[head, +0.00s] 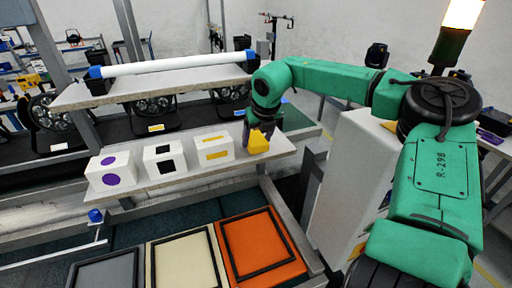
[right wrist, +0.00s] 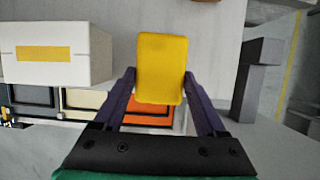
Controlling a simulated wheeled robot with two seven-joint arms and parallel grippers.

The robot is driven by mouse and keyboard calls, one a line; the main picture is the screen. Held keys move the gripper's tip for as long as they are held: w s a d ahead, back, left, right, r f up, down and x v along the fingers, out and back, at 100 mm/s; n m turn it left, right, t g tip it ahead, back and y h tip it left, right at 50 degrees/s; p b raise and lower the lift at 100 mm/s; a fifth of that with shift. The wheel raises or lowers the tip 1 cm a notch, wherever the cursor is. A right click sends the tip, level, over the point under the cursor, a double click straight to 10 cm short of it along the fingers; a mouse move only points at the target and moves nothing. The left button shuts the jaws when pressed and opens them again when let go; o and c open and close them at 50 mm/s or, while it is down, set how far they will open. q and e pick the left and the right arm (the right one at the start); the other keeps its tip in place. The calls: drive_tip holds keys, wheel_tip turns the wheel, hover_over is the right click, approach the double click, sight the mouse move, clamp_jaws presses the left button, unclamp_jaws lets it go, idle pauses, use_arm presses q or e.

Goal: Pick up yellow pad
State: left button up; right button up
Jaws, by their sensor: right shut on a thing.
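The yellow pad (right wrist: 163,68) is between the fingers of my right gripper (right wrist: 163,100) in the right wrist view, and the gripper is shut on it. In the head view the pad (head: 258,142) shows as a small yellow block at the right end of the white shelf, under my green right arm. My right gripper (head: 262,128) is partly hidden by the arm there. I cannot tell whether the pad touches the shelf. My left gripper is not in view.
Grey (head: 107,272), cream (head: 184,262) and orange (head: 259,246) trays lie below. A white tube (head: 170,64) lies above.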

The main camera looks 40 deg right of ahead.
sight(257, 140)
wheel_tip(257, 140, up, 9)
drive_tip(key=shift+r+b, duration=0.1)
drive_tip(key=shift+b, duration=0.95)
drive_tip(key=s+d+b, duration=0.1)
drive_tip(key=s+b, duration=1)
drive_tip(key=s, duration=0.8)
drive_tip(key=shift+s+d+r, duration=0.15)
drive_tip(key=shift+s+r, duration=0.1)
drive_tip(key=shift+s, duration=0.05)
